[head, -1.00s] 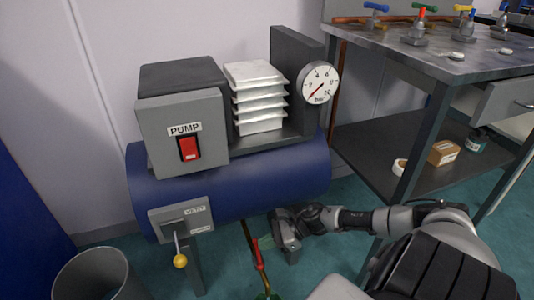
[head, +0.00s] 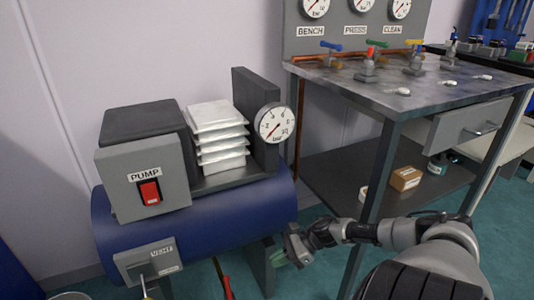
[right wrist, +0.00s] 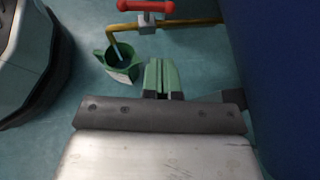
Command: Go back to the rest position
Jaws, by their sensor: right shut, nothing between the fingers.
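My right gripper (head: 279,258) is low beside the right end of the blue compressor tank (head: 200,222). In the right wrist view its green fingertips (right wrist: 160,74) are together with nothing between them. The fingers hang above the floor, apart from the green jug (right wrist: 120,62) and the red-handled valve (right wrist: 146,8) on its brass pipe. My left gripper is in neither current view.
The pump box (head: 146,178) with a red switch and a pressure gauge (head: 276,123) sits on the tank. The grey workbench (head: 375,88) stands at the right, with valves on top and a lower shelf (head: 340,178) near my right arm.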

